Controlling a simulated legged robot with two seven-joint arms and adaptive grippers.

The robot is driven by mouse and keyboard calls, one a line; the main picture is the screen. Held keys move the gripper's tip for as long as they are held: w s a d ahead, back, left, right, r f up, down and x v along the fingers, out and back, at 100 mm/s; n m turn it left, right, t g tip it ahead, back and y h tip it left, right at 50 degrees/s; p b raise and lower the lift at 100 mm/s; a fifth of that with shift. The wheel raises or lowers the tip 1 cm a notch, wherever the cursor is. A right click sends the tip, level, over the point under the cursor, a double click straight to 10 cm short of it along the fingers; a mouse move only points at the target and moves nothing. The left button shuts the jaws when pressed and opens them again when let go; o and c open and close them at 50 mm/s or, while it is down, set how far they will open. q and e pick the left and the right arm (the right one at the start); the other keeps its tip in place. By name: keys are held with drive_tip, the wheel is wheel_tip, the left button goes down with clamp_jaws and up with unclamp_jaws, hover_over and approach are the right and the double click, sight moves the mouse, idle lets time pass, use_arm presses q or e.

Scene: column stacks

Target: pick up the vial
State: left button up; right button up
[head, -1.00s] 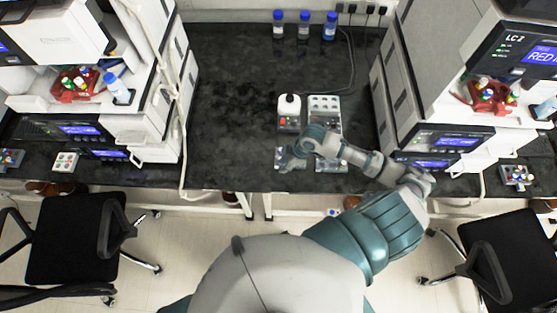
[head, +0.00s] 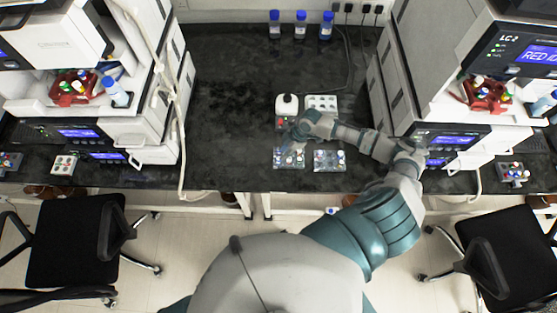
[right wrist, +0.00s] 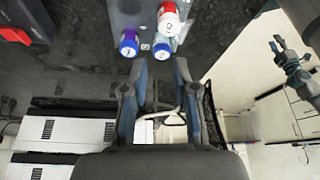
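In the right wrist view, a vial with a red and white cap (right wrist: 168,20) and two blue-capped vials, one on the left (right wrist: 129,43) and one on the right (right wrist: 162,48), stand in a grey metal rack (right wrist: 130,14). I cannot tell which one the task means. My right gripper (right wrist: 160,72) is open and empty, its fingertips just short of the blue caps. In the head view my right gripper (head: 289,138) is over the near left rack (head: 289,164) and partly covers it. A dark jointed part, seemingly my left gripper (right wrist: 294,68), shows at the right wrist view's edge.
A second small rack (head: 329,166) sits to the right. Behind are a white bottle (head: 287,103) and a pale holed rack (head: 321,101). Three blue-capped bottles (head: 300,26) stand at the back. Instrument stacks flank the dark bench (head: 235,95), whose left half is clear.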

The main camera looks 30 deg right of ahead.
sight(279, 159)
drive_tip(key=shift+p+x, duration=0.4)
drive_tip(key=shift+x, duration=2.4)
drive_tip(key=shift+s+a, duration=0.1)
drive_tip(key=shift+s, duration=0.05)
drive_tip(key=c, duration=0.5)
